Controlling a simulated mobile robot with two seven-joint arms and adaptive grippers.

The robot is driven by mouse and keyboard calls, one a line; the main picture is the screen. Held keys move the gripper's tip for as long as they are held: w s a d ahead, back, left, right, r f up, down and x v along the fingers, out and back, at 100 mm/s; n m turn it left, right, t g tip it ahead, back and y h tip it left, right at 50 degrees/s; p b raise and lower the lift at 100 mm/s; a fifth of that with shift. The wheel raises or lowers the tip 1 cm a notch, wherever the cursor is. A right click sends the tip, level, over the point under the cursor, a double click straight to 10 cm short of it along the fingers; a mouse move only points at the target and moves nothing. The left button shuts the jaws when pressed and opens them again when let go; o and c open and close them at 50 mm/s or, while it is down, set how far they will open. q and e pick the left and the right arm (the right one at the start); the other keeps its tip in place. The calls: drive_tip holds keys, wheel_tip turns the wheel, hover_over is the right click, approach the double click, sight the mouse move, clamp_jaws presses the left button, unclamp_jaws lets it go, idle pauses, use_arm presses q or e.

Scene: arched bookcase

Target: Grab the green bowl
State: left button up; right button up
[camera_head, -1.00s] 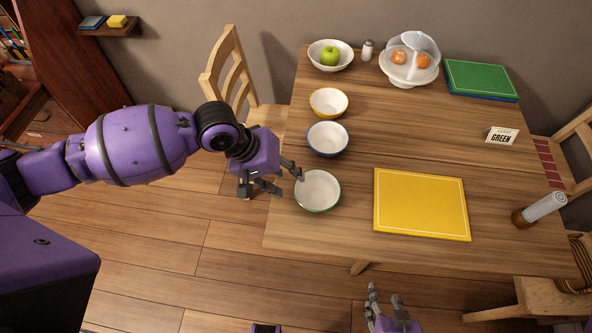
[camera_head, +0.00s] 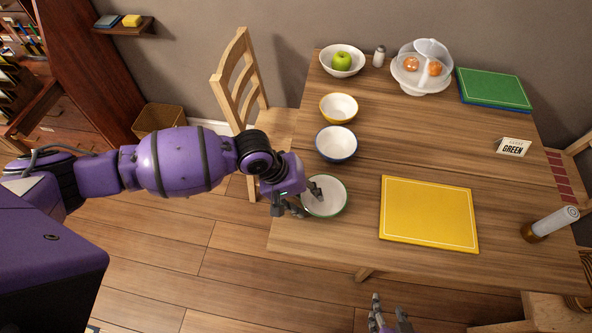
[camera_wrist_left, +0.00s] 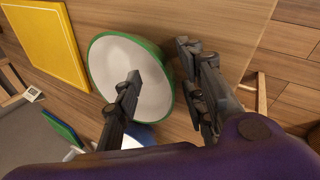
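The green bowl (camera_head: 328,197) is white inside with a green rim and stands upright near the left edge of the wooden table. My left gripper (camera_head: 306,199) is at its left rim, with the fingers apart. In the left wrist view the bowl (camera_wrist_left: 150,92) shows between and behind the fingers. There one finger of the left gripper (camera_wrist_left: 160,88) overlaps the bowl's inside and the other is outside the rim. I cannot tell whether either touches it. My right gripper (camera_head: 389,311) is at the bottom of the head view, fingers apart and empty.
A blue-rimmed bowl (camera_head: 336,144) and a yellow-rimmed bowl (camera_head: 339,107) stand behind the green one. A yellow board (camera_head: 429,213) lies to its right. A small card (camera_head: 513,147) reads "GREEN". A chair (camera_head: 236,75) stands left of the table.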

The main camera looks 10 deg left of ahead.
use_arm(q)
drive_tip(key=shift+w+r, duration=0.2)
clamp_jaws()
use_arm(e)
drive_tip(key=shift+d, duration=0.3)
use_arm(q)
drive_tip(key=shift+d, duration=0.1)
drive_tip(key=shift+r, duration=0.15)
